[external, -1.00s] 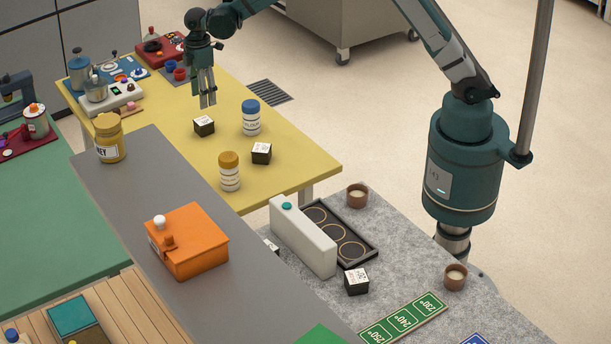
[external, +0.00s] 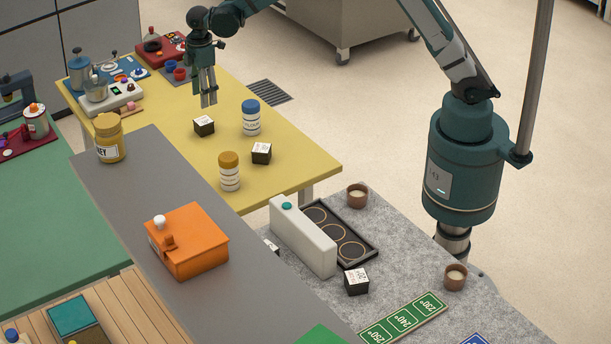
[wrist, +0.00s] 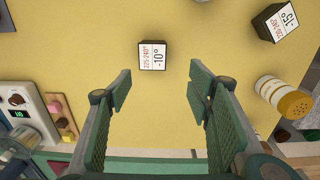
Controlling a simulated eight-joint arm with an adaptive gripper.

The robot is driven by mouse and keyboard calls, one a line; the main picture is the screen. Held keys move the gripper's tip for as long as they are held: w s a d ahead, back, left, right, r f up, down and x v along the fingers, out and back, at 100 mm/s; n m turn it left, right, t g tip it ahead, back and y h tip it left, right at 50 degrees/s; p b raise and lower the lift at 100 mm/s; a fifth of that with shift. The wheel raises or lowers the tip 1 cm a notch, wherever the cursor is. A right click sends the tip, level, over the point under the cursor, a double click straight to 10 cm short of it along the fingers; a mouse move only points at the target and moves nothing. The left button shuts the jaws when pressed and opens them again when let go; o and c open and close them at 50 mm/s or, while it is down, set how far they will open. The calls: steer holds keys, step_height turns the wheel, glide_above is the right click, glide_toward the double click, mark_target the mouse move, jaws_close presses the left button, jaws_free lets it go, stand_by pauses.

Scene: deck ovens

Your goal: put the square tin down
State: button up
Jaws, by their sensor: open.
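A small black square tin (external: 204,126) with a white label on top sits on the yellow table (external: 300,165). In the wrist view this tin (wrist: 152,56) shows a label reading 225-240° and -10°, just past the fingertips. My gripper (external: 208,104) is open and empty above the table, apart from the tin; its spread fingers also show in the wrist view (wrist: 158,95). A second black tin (external: 261,152), labelled -15° in the wrist view (wrist: 281,22), sits nearer the table's front. A third (external: 356,283) stands on the grey speckled counter.
A blue-lidded jar (external: 251,118) and an ochre-lidded jar (external: 229,172) stand near the tins. A white device (external: 110,98) is on the table's left side. The table's right end is clear.

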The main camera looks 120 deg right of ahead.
steer(key=s+a+r+t, duration=0.1)
steer(key=a+r, duration=0.5)
steer(key=a, duration=0.6)
steer(key=s+a+r+t+h, duration=0.1)
steer(key=a+r, duration=0.6)
steer(key=a, duration=0.4)
steer(key=s+a+r+t, duration=0.1)
steer(key=a+r, duration=0.5)
steer(key=a, duration=0.6)
steer(key=s+a+r+t, duration=0.25)
steer(key=s+a, duration=0.65)
steer(key=a, duration=0.6)
steer(key=s+a+f+t+y, duration=0.1)
steer(key=s+a+f, duration=0.3)
steer(key=s+a, duration=0.8)
steer(key=shift+s, duration=0.6)
